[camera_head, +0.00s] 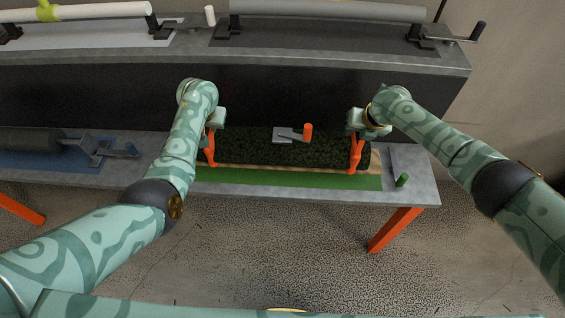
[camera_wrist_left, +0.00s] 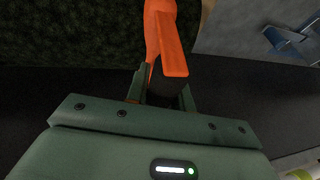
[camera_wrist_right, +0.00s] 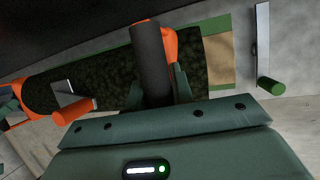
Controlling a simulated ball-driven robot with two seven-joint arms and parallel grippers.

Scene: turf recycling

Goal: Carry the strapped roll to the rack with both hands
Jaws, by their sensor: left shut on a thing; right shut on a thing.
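The strapped roll (camera_head: 265,148) is a dark green turf cylinder with an orange strap near each end. It lies lengthwise at the lower shelf on the right. My left gripper (camera_head: 212,122) is shut on the handle of the left strap (camera_wrist_left: 165,40). My right gripper (camera_head: 357,122) is shut on the dark handle (camera_wrist_right: 151,60) of the right strap. The roll also shows in the right wrist view (camera_wrist_right: 105,75). A green strip (camera_head: 290,179) and a tan band show along its front. I cannot tell whether the roll touches the shelf. Both jaws partly hide the handles.
A grey plate with an orange crank grip (camera_head: 308,131) shows at the roll's middle. A green-gripped crank (camera_head: 402,180) stands right of it. A dark roll on a blue mat (camera_head: 65,167) lies left. The upper shelf (camera_head: 330,58) holds a white roll (camera_head: 100,12) and a grey roll (camera_head: 330,10).

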